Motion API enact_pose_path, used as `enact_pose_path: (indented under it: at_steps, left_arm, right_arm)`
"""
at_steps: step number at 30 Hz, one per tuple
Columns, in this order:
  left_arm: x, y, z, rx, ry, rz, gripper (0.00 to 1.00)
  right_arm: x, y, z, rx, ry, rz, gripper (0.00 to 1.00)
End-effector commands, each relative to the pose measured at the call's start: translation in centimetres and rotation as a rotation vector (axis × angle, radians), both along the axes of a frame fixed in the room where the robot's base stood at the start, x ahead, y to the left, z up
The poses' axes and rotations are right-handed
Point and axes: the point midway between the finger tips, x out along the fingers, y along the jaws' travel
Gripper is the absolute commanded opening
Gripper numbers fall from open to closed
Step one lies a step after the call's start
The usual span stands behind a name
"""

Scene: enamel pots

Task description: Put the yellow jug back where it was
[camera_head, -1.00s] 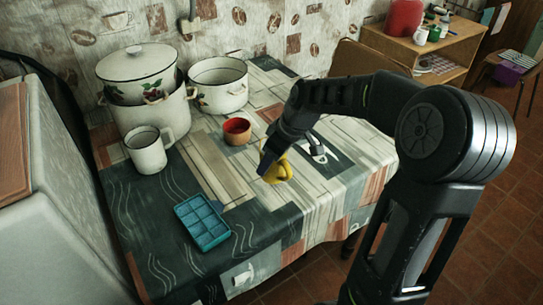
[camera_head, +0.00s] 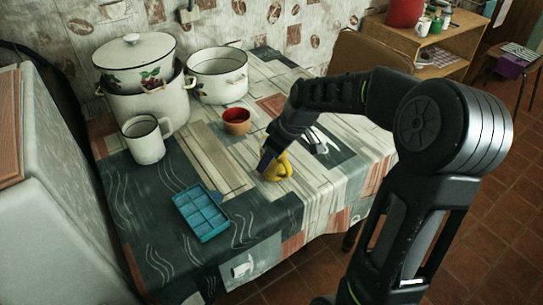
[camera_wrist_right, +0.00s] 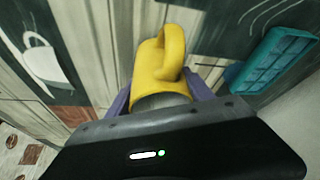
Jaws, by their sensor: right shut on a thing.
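The yellow jug (camera_head: 280,167) is at the right part of the table, close to its front edge, partly hidden by my right gripper (camera_head: 268,160). In the right wrist view the jug (camera_wrist_right: 160,62) sits between the two fingers of my right gripper (camera_wrist_right: 160,98), its looped handle pointing away from the wrist. The right gripper is shut on the jug. The jug looks on or just above the tablecloth; I cannot tell which. My left gripper is not in view.
A red-orange bowl (camera_head: 237,121) stands left of the jug. A teal compartment tray (camera_head: 202,213) lies front left and also shows in the right wrist view (camera_wrist_right: 268,62). A white mug (camera_head: 145,140) and enamel pots (camera_head: 218,84) stand behind. Bare tablecloth (camera_head: 220,160) lies between tray and bowl.

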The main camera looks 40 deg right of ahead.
Motion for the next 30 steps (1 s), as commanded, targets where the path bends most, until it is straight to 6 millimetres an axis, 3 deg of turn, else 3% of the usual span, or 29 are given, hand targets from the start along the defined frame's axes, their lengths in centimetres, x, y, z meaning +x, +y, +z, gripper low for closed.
enact_pose_path:
  at_steps: [17, 18, 26, 30]
  left_arm:
    - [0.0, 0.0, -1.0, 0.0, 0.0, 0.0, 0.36]
    - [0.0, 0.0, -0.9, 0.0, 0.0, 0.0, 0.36]
    - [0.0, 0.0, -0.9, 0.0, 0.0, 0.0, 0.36]
    - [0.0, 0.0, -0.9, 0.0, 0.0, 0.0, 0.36]
  right_arm:
    - [0.0, 0.0, -1.2, 0.0, -0.001, 0.0, 0.05]
    - [0.0, 0.0, -1.0, 0.0, -0.001, 0.0, 0.63]
    - [0.0, 0.0, -1.1, 0.0, 0.0, 0.0, 0.85]
    - [0.0, 0.0, -1.1, 0.0, 0.0, 0.0, 0.86]
